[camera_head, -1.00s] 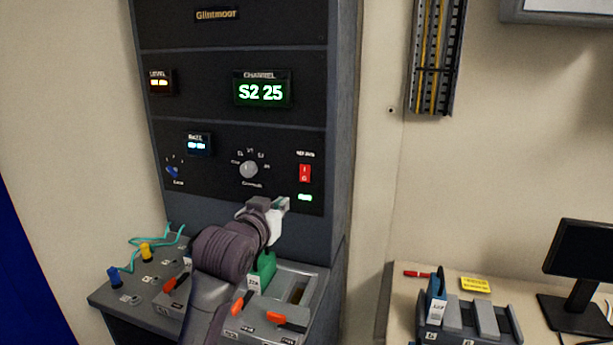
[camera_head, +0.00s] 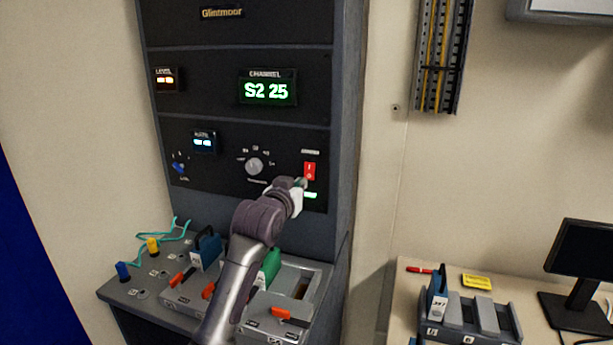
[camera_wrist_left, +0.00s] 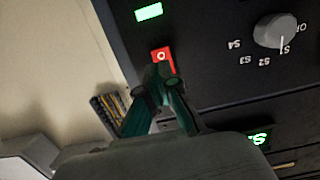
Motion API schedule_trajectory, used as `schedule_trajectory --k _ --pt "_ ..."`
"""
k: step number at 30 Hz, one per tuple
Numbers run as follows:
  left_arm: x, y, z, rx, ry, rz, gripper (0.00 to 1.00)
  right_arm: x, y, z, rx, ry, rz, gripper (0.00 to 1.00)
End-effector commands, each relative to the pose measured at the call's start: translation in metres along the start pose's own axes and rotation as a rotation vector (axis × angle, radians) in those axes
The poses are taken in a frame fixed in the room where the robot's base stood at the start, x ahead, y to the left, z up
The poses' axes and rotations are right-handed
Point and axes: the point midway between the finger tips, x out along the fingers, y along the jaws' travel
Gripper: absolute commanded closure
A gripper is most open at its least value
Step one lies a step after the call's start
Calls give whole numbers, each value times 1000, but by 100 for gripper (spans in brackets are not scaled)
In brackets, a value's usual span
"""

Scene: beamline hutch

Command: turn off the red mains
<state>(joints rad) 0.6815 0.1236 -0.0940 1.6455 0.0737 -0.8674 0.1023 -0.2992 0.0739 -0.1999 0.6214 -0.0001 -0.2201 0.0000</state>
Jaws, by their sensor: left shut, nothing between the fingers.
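The red mains rocker switch (camera_head: 310,171) is on the right of the black rack panel, with "I" at its top and "O" at its bottom. A green lamp (camera_head: 311,195) is lit below it. My left gripper (camera_head: 301,183) is shut and empty, with its tips at the lower part of the switch. In the left wrist view the red switch (camera_wrist_left: 162,57) shows its "O" end just beyond the fingertips (camera_wrist_left: 160,70); the rest is hidden behind them. I cannot tell whether the tips touch it. My right gripper is not in view.
A rotary channel knob (camera_head: 254,166) is left of the switch, and the channel display (camera_head: 267,91) reads "S2 25". Below, the sloping desk carries orange levers (camera_head: 290,317), a green-handled block (camera_head: 269,267) and plugged cables (camera_head: 152,245). A side table (camera_head: 408,283) stands right.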

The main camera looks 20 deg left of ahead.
Motion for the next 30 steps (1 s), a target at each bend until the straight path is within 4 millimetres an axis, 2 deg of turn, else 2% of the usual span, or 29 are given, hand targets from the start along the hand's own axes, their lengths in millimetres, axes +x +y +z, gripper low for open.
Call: schedule_trajectory --k 3,10,30 --pt "21 1 -2 0 -2 1 100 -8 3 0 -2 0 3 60" --pt "44 1 -1 1 0 1 100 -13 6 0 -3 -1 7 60" --pt "56 0 2 1 6 0 100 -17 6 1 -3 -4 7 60"
